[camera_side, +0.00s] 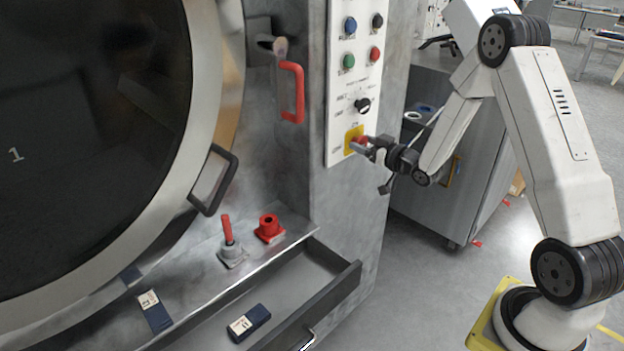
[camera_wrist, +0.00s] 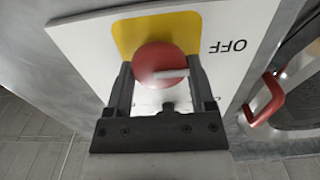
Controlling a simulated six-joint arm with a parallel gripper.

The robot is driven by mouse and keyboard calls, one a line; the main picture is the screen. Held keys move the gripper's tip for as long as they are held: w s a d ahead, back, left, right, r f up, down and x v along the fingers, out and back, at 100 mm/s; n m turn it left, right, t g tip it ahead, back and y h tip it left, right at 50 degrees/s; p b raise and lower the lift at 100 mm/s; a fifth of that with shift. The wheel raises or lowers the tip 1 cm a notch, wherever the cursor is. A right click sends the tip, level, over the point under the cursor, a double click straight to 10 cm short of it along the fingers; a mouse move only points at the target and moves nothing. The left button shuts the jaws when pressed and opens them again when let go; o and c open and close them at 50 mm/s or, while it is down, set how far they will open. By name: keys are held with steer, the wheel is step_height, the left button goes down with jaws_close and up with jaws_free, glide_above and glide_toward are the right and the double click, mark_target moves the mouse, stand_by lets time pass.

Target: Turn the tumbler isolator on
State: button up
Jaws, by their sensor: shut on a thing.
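The tumbler isolator is a round red knob (camera_wrist: 158,58) with a white mark, on a yellow plate (camera_wrist: 195,20). In the wrist view the white mark lies nearly level, from the knob's middle to its right edge. An upside-down OFF label (camera_wrist: 228,46) is to the right of the plate. My gripper (camera_wrist: 159,68) is shut on the knob, one finger on each side. In the side view my gripper (camera_side: 361,146) reaches from the right to the yellow plate (camera_side: 349,141) low on the control panel and partly hides the knob.
A black selector (camera_side: 362,105) and several coloured buttons (camera_side: 348,60) are above on the panel (camera_side: 333,120). A red door handle (camera_side: 293,92) juts out at left. An open drawer (camera_side: 345,285) extends below, with a dark blue box (camera_side: 249,322) inside.

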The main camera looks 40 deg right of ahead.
steer(key=shift+m, duration=0.4)
steer(key=m, duration=0.3)
steer(key=shift+d, duration=0.1)
steer(key=m, duration=0.4)
steer(key=shift+f+m, duration=0.1)
steer(key=shift+m, duration=0.3)
steer(key=m, duration=0.4)
steer(key=shift+d+m, duration=0.15)
steer(key=shift+m, duration=0.15)
steer(key=m, duration=0.4)
steer(key=shift+f+m, duration=0.15)
steer(key=shift+m, duration=0.25)
steer(key=o, duration=1.2)
steer(key=shift+s, duration=0.1)
